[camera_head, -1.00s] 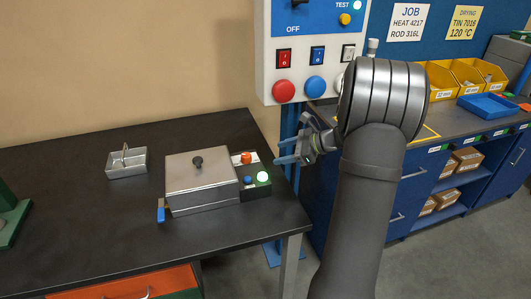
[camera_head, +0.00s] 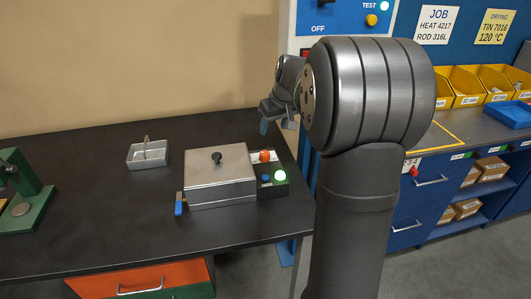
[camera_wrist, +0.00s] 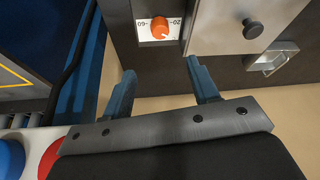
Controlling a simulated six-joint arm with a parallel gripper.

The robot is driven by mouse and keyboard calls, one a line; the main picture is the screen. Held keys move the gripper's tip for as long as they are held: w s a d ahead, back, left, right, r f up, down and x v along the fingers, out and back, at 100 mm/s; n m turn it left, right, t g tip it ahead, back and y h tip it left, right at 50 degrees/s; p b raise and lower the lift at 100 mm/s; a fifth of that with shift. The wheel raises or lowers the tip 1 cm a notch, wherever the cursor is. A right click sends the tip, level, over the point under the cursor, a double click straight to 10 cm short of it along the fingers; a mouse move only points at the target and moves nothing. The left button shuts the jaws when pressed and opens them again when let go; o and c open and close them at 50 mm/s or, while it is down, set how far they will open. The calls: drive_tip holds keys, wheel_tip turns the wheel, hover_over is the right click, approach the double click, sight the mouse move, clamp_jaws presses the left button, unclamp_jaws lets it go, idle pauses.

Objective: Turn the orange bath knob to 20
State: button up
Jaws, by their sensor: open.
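The orange bath knob (camera_head: 265,156) sits on the panel at the right side of the metal bath (camera_head: 220,170) on the dark bench. In the wrist view the knob (camera_wrist: 160,27) lies beyond my fingertips, between white scale marks that seem to read 60 and 20, seen upside down. My gripper (camera_head: 277,118) is above and slightly right of the knob, apart from it. In the wrist view my gripper (camera_wrist: 160,80) has its two blue fingers spread, with nothing between them. The knob's pointer is too small to read.
A blue button (camera_head: 265,178) and a lit green lamp (camera_head: 280,176) are in front of the knob. The bath's lid has a black handle knob (camera_head: 217,157). A small metal tray (camera_head: 149,154) stands left. The switch panel (camera_head: 340,18) rises behind my arm.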

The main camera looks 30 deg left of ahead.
sight(265, 153)
drive_tip(key=x, duration=1.5)
drive_tip(key=shift+f, duration=0.35)
drive_tip(key=c, duration=1)
